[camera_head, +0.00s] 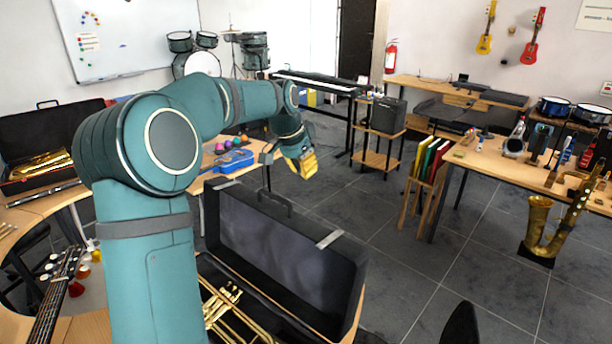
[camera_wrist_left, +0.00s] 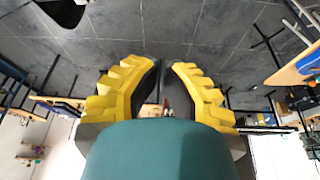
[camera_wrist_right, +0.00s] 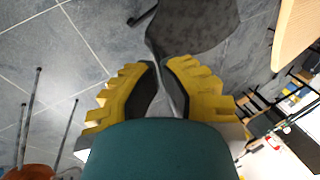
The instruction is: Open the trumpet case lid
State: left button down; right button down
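The black trumpet case (camera_head: 270,312) is at the bottom middle of the head view, on a wooden surface, with a brass trumpet (camera_head: 222,305) inside. Its lid (camera_head: 285,238) stands raised, with its grey lining and a handle on the far top edge showing. My left arm crosses in front and hides the left of the case. My left gripper (camera_head: 300,165) is above and beyond the lid's top edge, apart from it. In the left wrist view its yellow fingers (camera_wrist_left: 163,70) are apart with nothing between them. My right gripper (camera_wrist_right: 162,65) shows only in the right wrist view, its fingers apart and empty.
A second open black case (camera_head: 40,130) with a brass instrument stands on the left table. A blue ukulele-like instrument (camera_head: 228,161) lies on the table behind my arm. A saxophone (camera_head: 545,235) stands on the floor at right.

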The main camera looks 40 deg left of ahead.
pick_arm(q)
send_over(299, 214)
jog(key=w, duration=0.4)
notch_tip(299, 214, down, 8)
jog(key=s, duration=0.4)
jog(key=shift+b, duration=0.35)
pick_arm(e)
jog(key=shift+s+f, duration=0.1)
jog(key=shift+f, duration=0.3)
